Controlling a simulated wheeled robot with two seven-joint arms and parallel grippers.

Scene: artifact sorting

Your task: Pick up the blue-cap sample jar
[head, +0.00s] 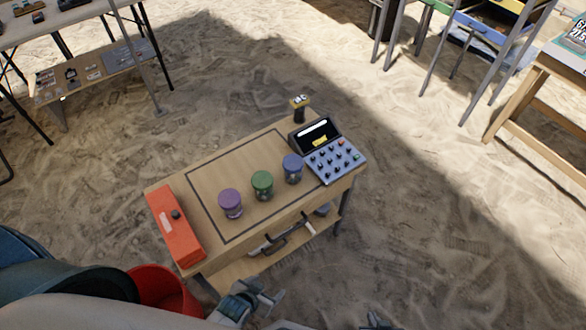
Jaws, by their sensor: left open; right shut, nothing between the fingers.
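The blue-cap sample jar (293,169) stands upright on a small wooden table (215,167), at the right of a row with a green-cap jar (262,185) and a purple-cap jar (230,203). It is inside the dark outlined rectangle, close to the control box. My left gripper (266,293) is open and empty below the table's near edge in the picture, apart from the jars. My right gripper (377,321) is shut and empty at the bottom edge, partly cut off by the frame, well away from the jar.
A grey control box with knobs (336,160) stands right beside the blue-cap jar. A small dark device (299,110) is behind it. An orange-red case (175,228) lies on the table's left end. A red bucket (165,289) stands lower left. The outlined area behind the jars is clear.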

